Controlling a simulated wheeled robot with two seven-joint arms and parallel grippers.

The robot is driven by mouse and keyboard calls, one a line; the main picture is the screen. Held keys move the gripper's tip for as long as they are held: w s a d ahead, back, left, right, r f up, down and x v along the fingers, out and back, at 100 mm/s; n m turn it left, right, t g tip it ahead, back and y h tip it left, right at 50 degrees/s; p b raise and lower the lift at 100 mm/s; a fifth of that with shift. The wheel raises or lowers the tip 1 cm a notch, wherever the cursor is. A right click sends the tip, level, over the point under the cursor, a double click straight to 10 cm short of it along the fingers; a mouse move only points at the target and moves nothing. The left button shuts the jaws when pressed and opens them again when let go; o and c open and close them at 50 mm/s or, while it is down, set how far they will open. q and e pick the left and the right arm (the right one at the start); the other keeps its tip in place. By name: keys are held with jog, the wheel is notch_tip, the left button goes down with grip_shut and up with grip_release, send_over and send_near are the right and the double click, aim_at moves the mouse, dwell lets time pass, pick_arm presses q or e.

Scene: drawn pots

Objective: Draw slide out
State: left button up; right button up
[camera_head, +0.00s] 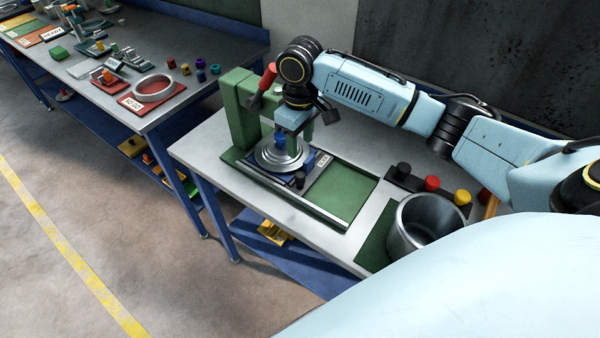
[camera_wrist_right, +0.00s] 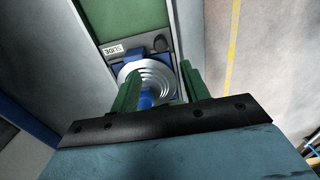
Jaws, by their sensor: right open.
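The slide (camera_head: 312,160) is a blue carriage with a white label, low between rails on a green-and-grey fixture. A stepped round metal disc (camera_head: 268,158) sits on it, with a blue knob (camera_head: 280,141) standing at its middle. My right gripper (camera_head: 293,145) is over the disc, pointing down. In the right wrist view its green fingers (camera_wrist_right: 156,88) are open, one on each side of the blue knob (camera_wrist_right: 146,98); I cannot tell whether they touch it. The slide's labelled edge (camera_wrist_right: 122,52) and a dark round knob show beyond the disc. My left gripper is out of view.
A green press frame with a red-handled lever (camera_head: 262,88) stands behind the disc. The green bed (camera_head: 340,192) right of the slide is bare. A metal cup (camera_head: 413,228) and a button box (camera_head: 405,178) stand further right. Another bench (camera_head: 95,88) with parts is at left.

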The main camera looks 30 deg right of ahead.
aim_at(300, 174)
notch_tip(300, 174, down, 12)
jog(key=shift+f, duration=0.15)
dwell(0.3)
grip_shut()
